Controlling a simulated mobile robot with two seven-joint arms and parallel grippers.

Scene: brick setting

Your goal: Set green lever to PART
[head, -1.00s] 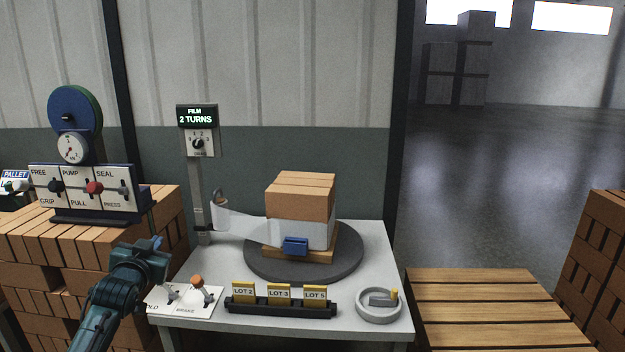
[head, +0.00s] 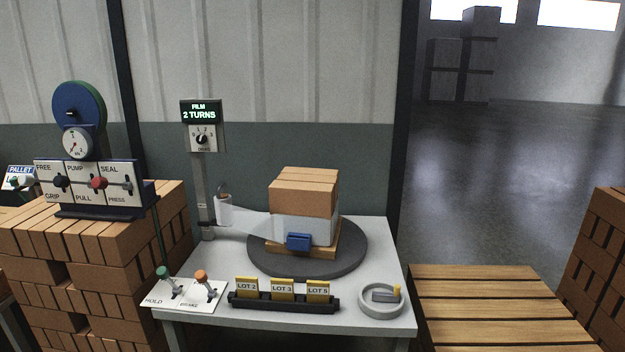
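The green lever (head: 163,273) stands on a white plate (head: 190,303) at the front left corner of the grey table. Its green knob leans up and to the left of its base, toward the back of the plate. The word HOLD shows in front of it; I cannot read PART anywhere on the plate. An orange-knobbed lever (head: 201,277) stands just to its right, leaning a similar way, with a partly hidden word that looks like BRAKE in front. Neither of my grippers is in view.
A turntable (head: 258,262) with wrapped bricks (head: 303,196) fills the table's middle. A black rack (head: 284,303) with LOT cards and a grey round dish (head: 381,312) line the front. A blue strapping machine (head: 100,208) with several levers stands on bricks at left.

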